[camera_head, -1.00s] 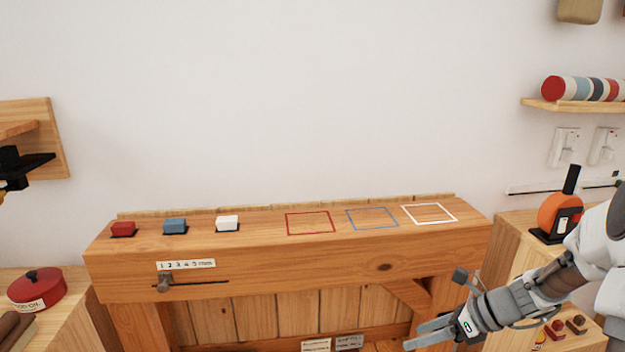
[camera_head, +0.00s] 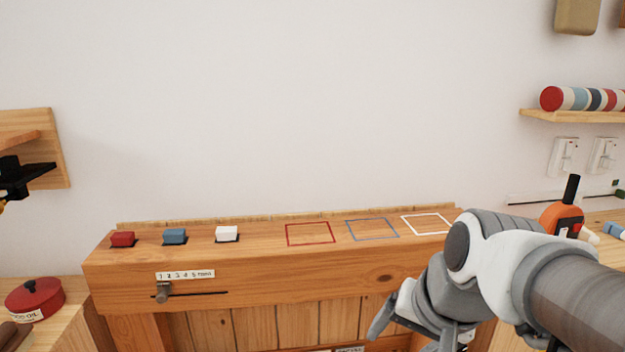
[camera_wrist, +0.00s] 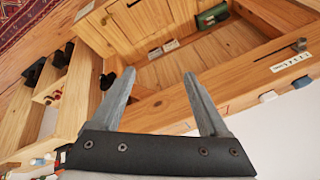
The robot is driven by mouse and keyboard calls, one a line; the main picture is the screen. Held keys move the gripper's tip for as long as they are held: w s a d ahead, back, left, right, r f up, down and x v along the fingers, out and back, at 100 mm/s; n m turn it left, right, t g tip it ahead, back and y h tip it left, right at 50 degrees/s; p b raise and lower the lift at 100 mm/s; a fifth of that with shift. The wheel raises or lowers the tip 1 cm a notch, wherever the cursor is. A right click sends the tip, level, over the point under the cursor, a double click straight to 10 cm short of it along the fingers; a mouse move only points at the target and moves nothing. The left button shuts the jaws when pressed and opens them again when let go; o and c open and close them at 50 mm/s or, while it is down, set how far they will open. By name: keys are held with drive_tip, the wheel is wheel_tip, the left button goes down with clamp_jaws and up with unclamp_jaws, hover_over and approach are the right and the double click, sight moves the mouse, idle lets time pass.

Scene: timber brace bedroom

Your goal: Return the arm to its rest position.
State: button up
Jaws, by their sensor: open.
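My gripper (camera_wrist: 158,100) is open and empty in the wrist view, its two grey fingers spread apart. In the head view my gripper (camera_head: 388,325) hangs in front of the wooden bench's (camera_head: 300,275) right part, with its far finger mostly hidden behind my own wrist. My arm reaches in from the right edge and bends in the lower right. It covers the bench's right end from this view.
Red (camera_head: 123,239), blue (camera_head: 175,236) and white (camera_head: 227,233) blocks sit on the bench top at left. Red (camera_head: 310,234), blue (camera_head: 372,229) and white (camera_head: 428,224) square outlines are empty. A red pot (camera_head: 35,298) stands left; an orange device (camera_head: 562,218) stands right.

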drive_tip(key=s+d+n+h, duration=0.1)
drive_tip(key=s+d+n, duration=0.1)
drive_tip(key=s+n, duration=0.3)
wheel_tip(320, 180, up, 16)
drive_tip(key=p, duration=1.6)
drive_tip(key=shift+s+a+t, duration=0.15)
drive_tip(key=shift+a+t, duration=0.1)
drive_tip(key=shift+t, duration=0.05)
drive_tip(key=shift+a, duration=0.15)
